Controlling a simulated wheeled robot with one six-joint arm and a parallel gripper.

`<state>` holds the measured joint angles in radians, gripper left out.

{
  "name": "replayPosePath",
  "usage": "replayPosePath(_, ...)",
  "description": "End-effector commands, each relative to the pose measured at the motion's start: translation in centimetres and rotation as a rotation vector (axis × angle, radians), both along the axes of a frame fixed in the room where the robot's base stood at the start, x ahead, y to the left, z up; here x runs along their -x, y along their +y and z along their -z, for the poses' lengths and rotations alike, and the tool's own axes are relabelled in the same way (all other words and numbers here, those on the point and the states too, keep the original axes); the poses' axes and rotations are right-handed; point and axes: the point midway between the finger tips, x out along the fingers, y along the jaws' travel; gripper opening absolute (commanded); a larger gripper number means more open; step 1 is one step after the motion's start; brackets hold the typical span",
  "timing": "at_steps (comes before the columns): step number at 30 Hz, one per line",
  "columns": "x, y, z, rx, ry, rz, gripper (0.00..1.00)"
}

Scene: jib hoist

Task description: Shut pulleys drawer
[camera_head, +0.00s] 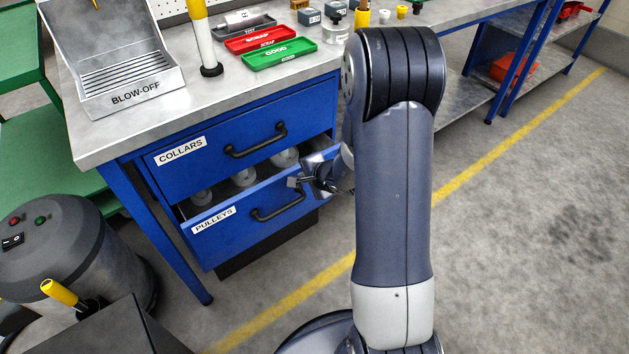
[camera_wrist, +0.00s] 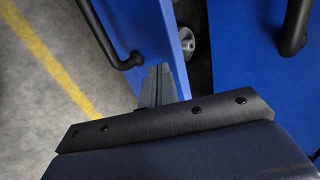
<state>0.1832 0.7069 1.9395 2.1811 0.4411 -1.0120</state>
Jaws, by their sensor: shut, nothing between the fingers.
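The blue pulleys drawer (camera_head: 252,217), labelled PULLEYS, stands partly open under the collars drawer (camera_head: 240,141). Several grey pulleys (camera_head: 244,176) show inside it. Its black handle (camera_head: 278,202) is on the front. My gripper (camera_head: 297,183) is shut and empty at the drawer's upper right part, close to the top edge of the front. In the wrist view my gripper's fingers (camera_wrist: 158,84) are together by the drawer front's edge (camera_wrist: 150,35), with the handle (camera_wrist: 118,50) to their left. I cannot tell whether they touch the front. One pulley (camera_wrist: 188,42) shows in the gap.
The bench top (camera_head: 225,82) holds a blow-off tray (camera_head: 118,70), a red scrap tray (camera_head: 262,39) and a green good tray (camera_head: 280,54). A dark round machine (camera_head: 70,250) stands at left. The floor at right is clear.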

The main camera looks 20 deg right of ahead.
Motion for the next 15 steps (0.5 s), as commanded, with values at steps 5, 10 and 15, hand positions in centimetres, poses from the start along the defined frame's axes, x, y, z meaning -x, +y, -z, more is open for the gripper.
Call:
replayPosePath(5,-1.25,0.43,-0.07,0.000,0.001,0.001,0.00)
replayPosePath(10,-1.50,0.48,-0.03,-0.001,0.000,0.001,0.00)
replayPosePath(15,-1.46,0.47,-0.02,0.000,0.001,0.001,0.00)
